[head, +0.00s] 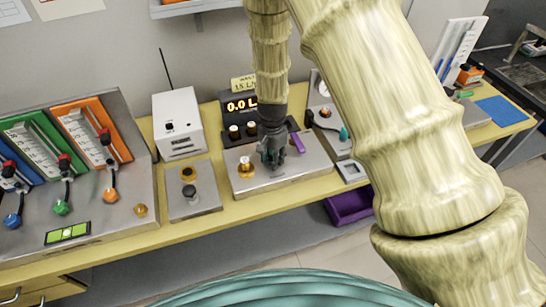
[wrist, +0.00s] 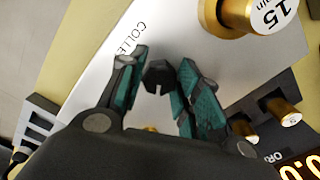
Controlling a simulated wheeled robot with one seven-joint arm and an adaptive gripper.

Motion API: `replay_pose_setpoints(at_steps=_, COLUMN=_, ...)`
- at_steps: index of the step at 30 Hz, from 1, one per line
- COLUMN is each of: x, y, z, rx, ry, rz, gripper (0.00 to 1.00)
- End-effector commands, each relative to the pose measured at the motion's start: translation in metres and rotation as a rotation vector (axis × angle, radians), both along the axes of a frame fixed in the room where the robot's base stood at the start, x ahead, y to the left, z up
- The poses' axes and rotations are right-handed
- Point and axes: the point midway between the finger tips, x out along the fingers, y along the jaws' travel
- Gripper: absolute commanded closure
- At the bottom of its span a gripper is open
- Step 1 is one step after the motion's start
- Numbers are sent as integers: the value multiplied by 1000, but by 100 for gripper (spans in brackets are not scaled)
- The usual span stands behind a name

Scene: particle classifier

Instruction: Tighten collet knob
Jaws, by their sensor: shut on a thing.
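The collet knob (wrist: 158,75) is a dark, faceted knob with a slot, beside printed lettering starting "COLLE" on a light grey panel (wrist: 105,75). My gripper (wrist: 160,82) has its teal-padded fingers on both sides of the knob and is shut on it. The wrist view looks down past the fingers, so the knob's base is hidden. In the head view my gripper (head: 273,156) points down at the grey panel (head: 300,180), and the knob is hidden behind the fingers there.
A brass knob (head: 246,168) stands on the same panel, left of my gripper; a large brass knob marked 15 (wrist: 240,12) shows in the wrist view. Behind is a black display (head: 240,105). A purple piece (head: 297,141) is close on the right. A white box (head: 178,122) stands left.

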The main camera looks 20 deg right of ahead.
Motion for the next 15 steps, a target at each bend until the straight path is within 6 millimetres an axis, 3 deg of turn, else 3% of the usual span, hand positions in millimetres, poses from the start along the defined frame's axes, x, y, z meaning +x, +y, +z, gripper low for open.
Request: replay_pose_setpoints(at_steps=15, x=3, y=-1, z=2, rx=-2, ry=-3, rz=-428, gripper=91)
